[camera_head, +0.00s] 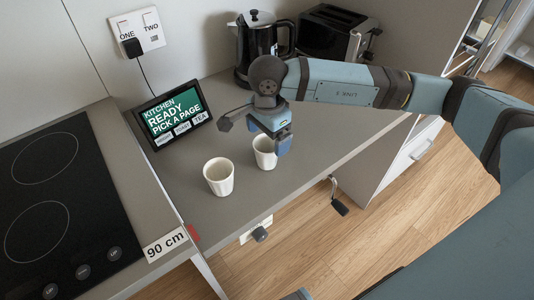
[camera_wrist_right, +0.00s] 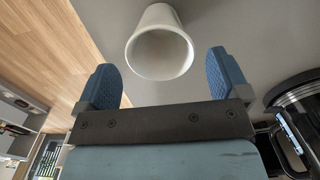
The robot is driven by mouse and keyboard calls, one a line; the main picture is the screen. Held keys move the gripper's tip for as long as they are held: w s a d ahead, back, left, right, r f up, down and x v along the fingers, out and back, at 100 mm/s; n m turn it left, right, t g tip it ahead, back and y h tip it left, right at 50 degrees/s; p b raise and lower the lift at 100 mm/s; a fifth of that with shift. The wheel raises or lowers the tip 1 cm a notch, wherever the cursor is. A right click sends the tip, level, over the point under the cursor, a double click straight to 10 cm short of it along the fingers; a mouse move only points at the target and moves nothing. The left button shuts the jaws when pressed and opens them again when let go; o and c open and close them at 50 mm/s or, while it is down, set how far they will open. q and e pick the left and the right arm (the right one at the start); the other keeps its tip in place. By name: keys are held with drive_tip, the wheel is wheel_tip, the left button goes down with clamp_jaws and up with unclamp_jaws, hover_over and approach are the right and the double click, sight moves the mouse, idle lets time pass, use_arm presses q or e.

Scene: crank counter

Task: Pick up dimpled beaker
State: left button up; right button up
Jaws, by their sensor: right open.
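Two pale cups stand upright on the grey counter (camera_head: 180,200) in the head view: a left cup (camera_head: 219,177) with a faceted side and a right cup (camera_head: 263,156). I cannot tell for sure which is the dimpled beaker. My right gripper (camera_head: 272,136) is over the right cup and partly hides it. In the right wrist view one pale cup (camera_wrist_right: 160,45) shows its open mouth ahead of the two blue fingers of the right gripper (camera_wrist_right: 165,75), which are apart with nothing between them. My left gripper is not in view.
A small kitchen screen (camera_head: 173,115) stands behind the cups. A kettle (camera_head: 262,40) and a black toaster (camera_head: 335,35) stand at the back. A black hob (camera_head: 50,200) is at the left. A crank (camera_head: 338,197) sticks out from the counter front. The counter's front edge is close to the cups.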

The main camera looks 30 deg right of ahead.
sight(267, 144)
wheel_tip(267, 144, down, 3)
drive_tip(key=shift+a+f, duration=0.1)
drive_tip(key=c, duration=1.1)
